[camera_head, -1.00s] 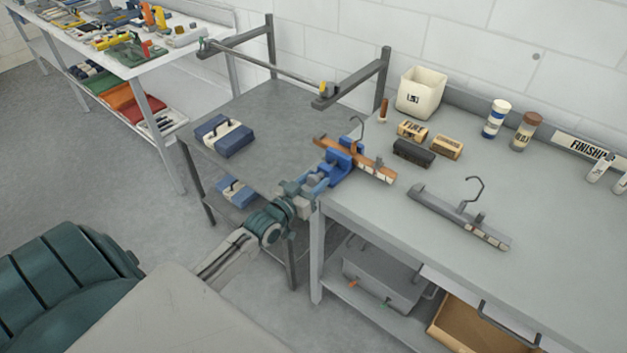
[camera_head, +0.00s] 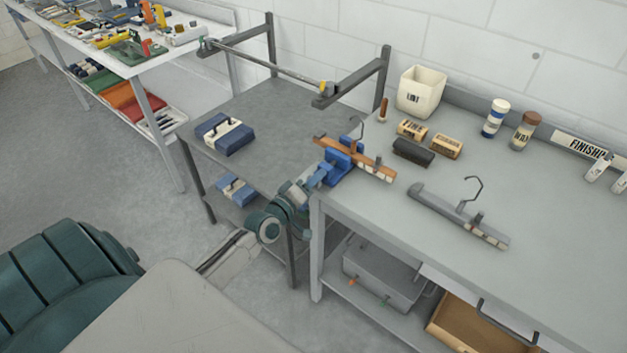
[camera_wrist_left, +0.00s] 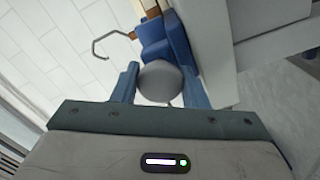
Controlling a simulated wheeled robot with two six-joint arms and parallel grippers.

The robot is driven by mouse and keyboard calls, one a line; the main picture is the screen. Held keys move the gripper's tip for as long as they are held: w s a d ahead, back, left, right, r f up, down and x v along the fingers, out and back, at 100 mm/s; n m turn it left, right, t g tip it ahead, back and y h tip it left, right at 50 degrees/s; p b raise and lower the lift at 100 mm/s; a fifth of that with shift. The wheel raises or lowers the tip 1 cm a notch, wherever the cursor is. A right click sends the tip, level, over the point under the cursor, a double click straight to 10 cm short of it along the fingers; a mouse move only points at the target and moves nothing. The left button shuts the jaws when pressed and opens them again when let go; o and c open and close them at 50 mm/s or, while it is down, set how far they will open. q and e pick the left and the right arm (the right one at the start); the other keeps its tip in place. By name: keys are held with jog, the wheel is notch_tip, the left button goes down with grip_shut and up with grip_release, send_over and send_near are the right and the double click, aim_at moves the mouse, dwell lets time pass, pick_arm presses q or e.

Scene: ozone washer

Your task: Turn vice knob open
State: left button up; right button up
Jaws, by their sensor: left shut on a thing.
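A blue vice (camera_head: 337,168) sits at the left corner of the grey workbench. A brown wooden hanger (camera_head: 357,158) with a metal hook lies across its jaws. My left gripper (camera_head: 318,182) reaches the front of the vice. In the left wrist view the rounded grey vice knob (camera_wrist_left: 160,82) lies between the two blue fingers of my left gripper (camera_wrist_left: 160,88), which are shut on it. The blue vice body (camera_wrist_left: 168,42) shows just beyond the knob. In the head view the gripper and wrist hide the knob. My right gripper is not in view.
A grey hanger (camera_head: 460,215) lies on the workbench (camera_head: 560,250), right of the vice. A white bin (camera_head: 421,92), small blocks (camera_head: 446,146) and two jars (camera_head: 495,118) stand behind. A lower table (camera_head: 270,120) with a metal rack adjoins on the left.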

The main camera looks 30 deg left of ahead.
pick_arm(q)
jog(key=n, duration=0.5)
jog(key=shift+f+n, duration=0.1)
jog(key=shift+n, duration=0.2)
jog(key=n, duration=1.2)
jog(key=shift+n, duration=0.3)
jog(key=n, duration=0.5)
jog(key=shift+p, duration=0.35)
jog(key=shift+n, duration=0.4)
jog(key=o, duration=0.9)
jog(key=shift+s+a+b, duration=0.15)
jog(key=shift+s+b, duration=0.65)
jog(key=shift+s, duration=1)
jog(key=shift+s+a+b, duration=0.15)
jog(key=shift+s+b, duration=0.7)
jog(key=shift+s, duration=0.95)
jog(key=shift+s+a+b, duration=0.15)
jog(key=shift+s+b, duration=0.65)
jog(key=shift+s, duration=1)
